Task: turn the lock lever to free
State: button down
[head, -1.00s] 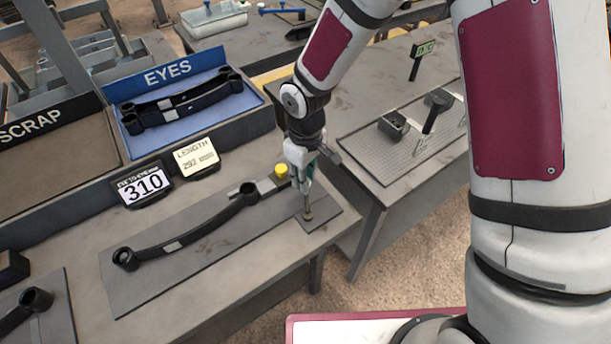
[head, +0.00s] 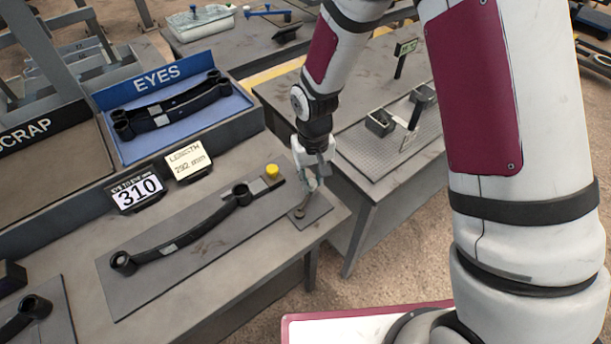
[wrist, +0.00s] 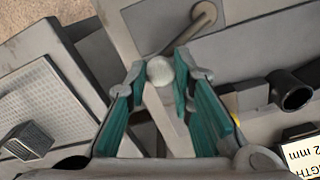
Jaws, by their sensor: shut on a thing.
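The lock lever is a thin rod with a pale round knob (wrist: 160,71) at its end and a round pivot (wrist: 203,14) at its foot. In the head view its foot (head: 300,212) is on a small dark plate (head: 318,210) at the right end of the bench, and the rod leans up to the right. My gripper (head: 314,184) is shut on the knob end; in the wrist view the teal finger pads (wrist: 163,75) flank the knob. My fingers hide part of the lever in the head view.
A dark leaf spring (head: 185,235) lies on a grey board left of the lever, with a yellow knob (head: 272,170) near its right end. Behind are a 310 display (head: 137,194), a length card (head: 188,160) and the blue EYES tray (head: 225,105). Another bench (head: 360,180) stands to the right.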

jog(key=shift+s+d+m+p, duration=0.3)
jog(key=shift+s+d+m, duration=0.05)
jog(key=shift+m, duration=0.5)
jog(key=shift+s+d+m+p, duration=0.3)
jog(key=shift+s+m+p, duration=0.05)
jog(key=shift+m, duration=0.45)
jog(key=shift+s+d+m+p, duration=0.3)
jog(key=shift+s+d+m, duration=0.05)
jog(key=shift+m, duration=0.5)
jog(key=c, duration=1.4)
grip_release()
jog(key=shift+o, duration=0.2)
notch_tip(320, 180, up, 12)
